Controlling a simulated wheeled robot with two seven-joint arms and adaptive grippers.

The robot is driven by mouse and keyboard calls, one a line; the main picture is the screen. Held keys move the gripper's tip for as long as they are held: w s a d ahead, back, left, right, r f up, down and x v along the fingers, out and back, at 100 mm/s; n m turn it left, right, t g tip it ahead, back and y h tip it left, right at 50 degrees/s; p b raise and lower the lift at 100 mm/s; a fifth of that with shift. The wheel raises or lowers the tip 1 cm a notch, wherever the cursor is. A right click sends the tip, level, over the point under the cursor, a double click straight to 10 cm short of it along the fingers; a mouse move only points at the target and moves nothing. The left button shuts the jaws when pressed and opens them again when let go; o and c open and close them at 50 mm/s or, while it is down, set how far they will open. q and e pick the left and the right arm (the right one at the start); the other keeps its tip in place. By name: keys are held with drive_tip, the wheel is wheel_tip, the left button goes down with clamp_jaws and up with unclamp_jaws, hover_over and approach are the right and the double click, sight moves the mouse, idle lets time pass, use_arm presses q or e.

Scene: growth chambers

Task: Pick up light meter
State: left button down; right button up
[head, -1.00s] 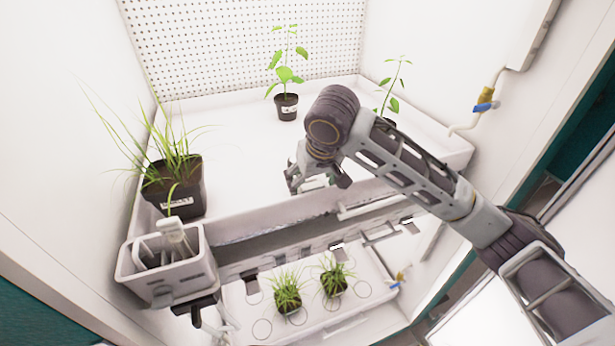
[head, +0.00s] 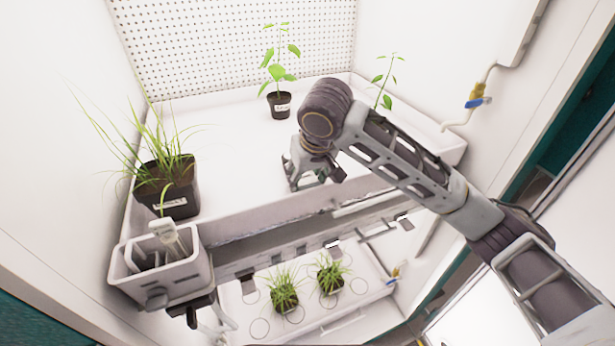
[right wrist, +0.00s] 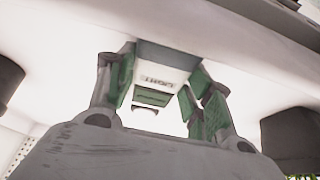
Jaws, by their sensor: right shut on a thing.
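The light meter (right wrist: 157,75) is a small pale and green block with the word LIGHT on it. In the right wrist view it sits between the green-padded fingers of my right gripper (right wrist: 163,88), which is shut on it. In the head view my right gripper (head: 314,176) points down over the front part of the white tray (head: 235,150). The meter is mostly hidden there by the fingers and wrist. I cannot tell whether it touches the tray. My left gripper is not in view.
A grassy plant in a black pot (head: 180,203) stands at the tray's left. A leafy plant (head: 280,106) and another plant (head: 384,88) stand at the back. A grey caddy (head: 155,279) hangs at the front left. A lower shelf (head: 340,312) holds two grass pots.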

wheel_tip(320, 180, up, 9)
drive_tip(key=shift+r+b, duration=0.15)
drive_tip(key=shift+b, duration=0.25)
idle(0.8)
